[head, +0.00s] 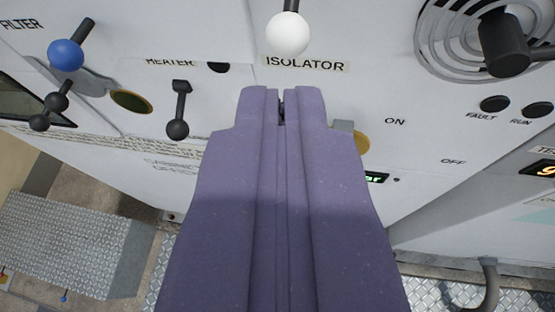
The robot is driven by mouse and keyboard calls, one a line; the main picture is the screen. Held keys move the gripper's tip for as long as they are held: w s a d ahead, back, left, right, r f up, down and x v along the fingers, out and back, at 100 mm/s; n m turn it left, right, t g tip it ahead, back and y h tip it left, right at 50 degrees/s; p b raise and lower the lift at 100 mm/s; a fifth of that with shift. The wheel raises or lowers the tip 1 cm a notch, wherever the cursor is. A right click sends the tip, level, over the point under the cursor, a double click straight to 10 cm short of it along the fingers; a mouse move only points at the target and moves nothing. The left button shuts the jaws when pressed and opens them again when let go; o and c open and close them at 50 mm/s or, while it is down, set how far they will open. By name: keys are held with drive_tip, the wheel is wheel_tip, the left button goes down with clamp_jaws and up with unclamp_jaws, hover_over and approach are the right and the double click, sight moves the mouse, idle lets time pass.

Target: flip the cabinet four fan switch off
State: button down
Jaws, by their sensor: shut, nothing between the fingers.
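A pale cabinet front (420,150) fills the upper and middle picture. It carries printed ON and OFF labels to the right of my gripper; no cabinet number or fan label is readable. My purple gripper (281,105) is shut and empty, its tips in front of the panel below the ISOLATOR label (305,64). I cannot tell whether the tips touch anything. A small grey block (343,126) and part of a yellow disc (362,143) show just right of the fingers. The gripper hides the panel behind it, so I cannot tell which part is the fan switch or how it is set.
A white-ball lever (287,33) is above the tips. A blue-ball lever (66,54) and a black-knobbed heater lever (178,112) are left. A round fan grille (440,45) and dark fault and run lamps (495,104) are upper right. A metal tread plate (60,235) lies lower left.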

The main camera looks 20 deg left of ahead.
drive_tip(key=v, duration=0.3)
drive_tip(key=f+v, duration=0.1)
drive_tip(key=v, duration=0.1)
drive_tip(key=shift+s+d, duration=0.15)
drive_tip(key=shift+s, duration=0.45)
drive_tip(key=w+d+f+t+h+b, duration=0.1)
drive_tip(key=w+d+f+b, duration=0.2)
drive_tip(key=d+b, duration=0.3)
drive_tip(key=w+d+f+m+t+h+b, duration=0.1)
drive_tip(key=w+d+f+b, duration=0.3)
drive_tip(key=b, duration=0.5)
drive_tip(key=d+f, duration=0.1)
drive_tip(key=d, duration=0.1)
drive_tip(key=shift+w+d+f+t+b, duration=0.25)
drive_tip(key=shift+d+f+t+b, duration=0.05)
drive_tip(key=shift+d+f, duration=0.05)
drive_tip(key=shift+s+r, duration=0.25)
drive_tip(key=shift+r, duration=0.1)
